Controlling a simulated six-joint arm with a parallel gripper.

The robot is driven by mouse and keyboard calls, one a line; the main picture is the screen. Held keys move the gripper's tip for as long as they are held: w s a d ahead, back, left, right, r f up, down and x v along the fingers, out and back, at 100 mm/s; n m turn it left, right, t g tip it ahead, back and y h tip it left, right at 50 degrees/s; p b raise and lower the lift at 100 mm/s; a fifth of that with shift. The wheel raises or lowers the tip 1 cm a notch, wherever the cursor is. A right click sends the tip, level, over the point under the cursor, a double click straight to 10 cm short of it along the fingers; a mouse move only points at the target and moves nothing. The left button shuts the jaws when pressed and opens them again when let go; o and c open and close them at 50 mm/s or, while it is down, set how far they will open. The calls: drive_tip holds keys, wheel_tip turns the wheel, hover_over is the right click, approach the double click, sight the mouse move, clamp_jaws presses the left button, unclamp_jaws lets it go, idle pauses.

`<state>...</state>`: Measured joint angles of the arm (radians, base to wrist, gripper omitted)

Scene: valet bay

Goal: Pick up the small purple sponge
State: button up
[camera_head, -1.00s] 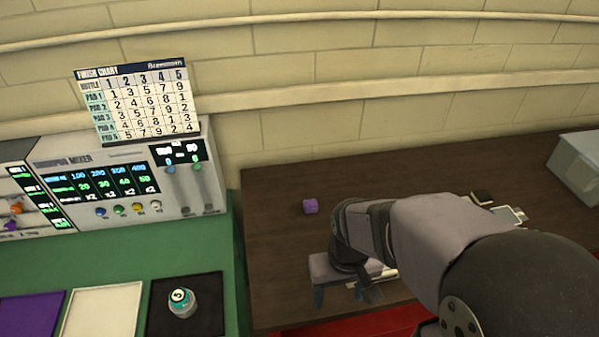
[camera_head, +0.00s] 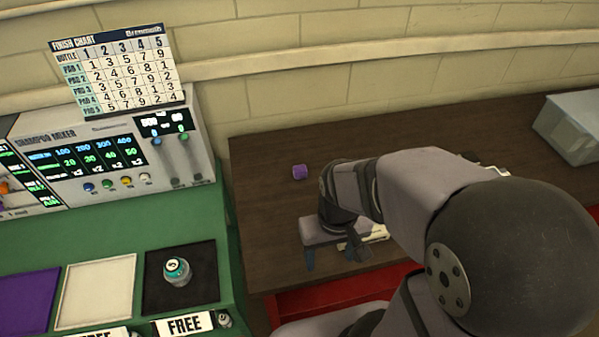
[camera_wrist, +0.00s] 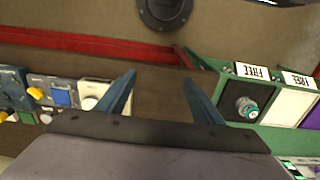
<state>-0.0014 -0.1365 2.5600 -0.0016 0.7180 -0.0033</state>
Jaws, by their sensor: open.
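The small purple sponge (camera_head: 299,172) is a little cube lying on the dark brown table (camera_head: 265,215), toward its far left part. My gripper (camera_head: 330,262) is over the front of the table, nearer the camera than the sponge and slightly to its right, apart from it. In the wrist view my gripper's two blue fingers (camera_wrist: 157,100) are spread wide with nothing between them. The sponge does not show in the wrist view.
Left of the table is a green counter (camera_head: 215,255) with a shampoo mixer (camera_head: 110,150), pads and a bottle (camera_head: 177,271) on the black pad. A grey translucent bin (camera_head: 570,128) stands at the far right. The table around the sponge is clear.

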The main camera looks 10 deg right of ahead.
drive_tip(key=shift+c, duration=0.4)
drive_tip(key=t+b, duration=0.9)
drive_tip(key=b, duration=0.3)
approach(301, 172)
drive_tip(key=s+f, duration=0.1)
drive_tip(key=s, duration=0.1)
drive_tip(key=s+f, duration=0.1)
drive_tip(key=s, duration=0.1)
drive_tip(key=s+f, duration=0.1)
drive_tip(key=s, duration=0.1)
drive_tip(key=shift+s+a+f, duration=0.1)
drive_tip(key=shift+a+f, duration=0.15)
drive_tip(key=shift+a, duration=0.15)
drive_tip(key=w+t+b, duration=0.1)
drive_tip(key=w, duration=0.1)
drive_tip(key=w+f+t+b, duration=0.1)
drive_tip(key=w, duration=0.1)
drive_tip(key=w+t+b, duration=0.1)
drive_tip(key=w+b, duration=0.1)
drive_tip(key=w, duration=0.1)
drive_tip(key=shift+d+f+t, duration=0.25)
drive_tip(key=shift+d+t, duration=0.05)
drive_tip(key=shift+t, duration=0.1)
drive_tip(key=shift+w+r+t, duration=0.15)
drive_tip(key=shift+w+t, duration=0.25)
drive_tip(key=shift+p+x, duration=1.45)
drive_tip(key=shift+x, duration=2.2)
drive_tip(key=shift+s+d, duration=0.1)
drive_tip(key=shift+c, duration=0.4)
